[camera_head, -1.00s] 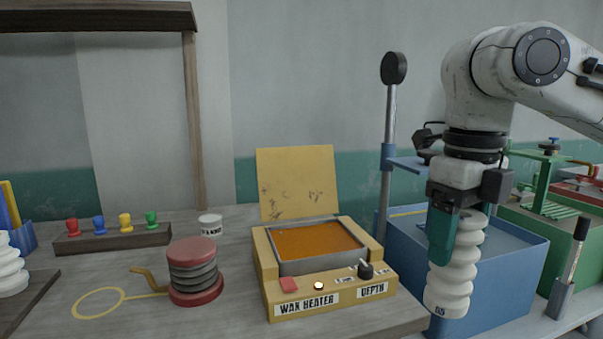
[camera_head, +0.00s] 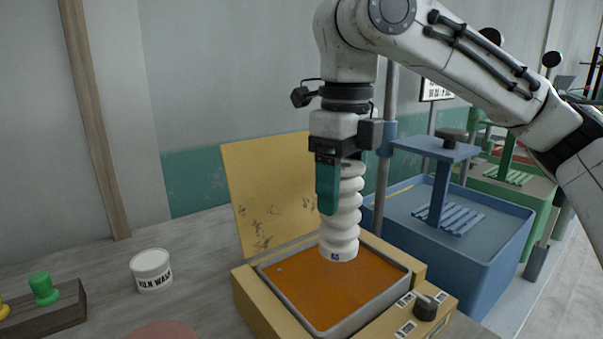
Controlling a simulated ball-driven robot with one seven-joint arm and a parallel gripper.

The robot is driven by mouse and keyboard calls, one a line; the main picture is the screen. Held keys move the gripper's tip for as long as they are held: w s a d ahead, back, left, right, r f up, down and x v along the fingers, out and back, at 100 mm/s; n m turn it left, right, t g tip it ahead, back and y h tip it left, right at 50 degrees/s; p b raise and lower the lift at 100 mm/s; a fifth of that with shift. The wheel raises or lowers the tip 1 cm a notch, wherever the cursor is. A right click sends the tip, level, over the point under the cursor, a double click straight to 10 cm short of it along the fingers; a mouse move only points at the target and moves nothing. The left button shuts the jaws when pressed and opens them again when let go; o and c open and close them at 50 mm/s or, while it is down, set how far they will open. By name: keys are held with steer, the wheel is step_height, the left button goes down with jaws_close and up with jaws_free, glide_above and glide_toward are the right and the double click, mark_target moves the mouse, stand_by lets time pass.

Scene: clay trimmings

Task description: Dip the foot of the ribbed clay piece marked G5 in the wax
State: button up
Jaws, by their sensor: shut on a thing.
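The ribbed white clay piece (camera_head: 345,215) is upright in my gripper (camera_head: 338,190), its foot pointing down. A small blue mark near the foot is too small to read for certain now; it looked like G5 a second ago. My gripper is shut on the upper part of the piece, with one green finger in view on its left. The piece is above the back part of the orange wax (camera_head: 325,295) in the wax heater (camera_head: 243,298). Its foot appears at or just above the wax surface; I cannot tell if it touches.
The heater's yellow lid (camera_head: 265,195) stands open behind the wax. A dark knob (camera_head: 425,308) is at the heater's right front. A white tub (camera_head: 151,269) and a rack with a green peg (camera_head: 43,290) stand left. A blue tank (camera_head: 490,245) stands close on the right.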

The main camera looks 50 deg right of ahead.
steer(key=f+b, duration=0.1)
steer(key=b, duration=0.1)
steer(key=f+b, duration=0.3)
steer(key=b, duration=0.1)
steer(key=shift+w+f, duration=0.3)
steer(key=shift+f, duration=0.05)
stand_by(0.3)
steer(key=shift+f, duration=0.65)
stand_by(1.9)
steer(key=shift+r, duration=0.15)
step_height(320, 180, up, 7)
steer(key=p, duration=0.8)
stand_by(0.6)
stand_by(1.2)
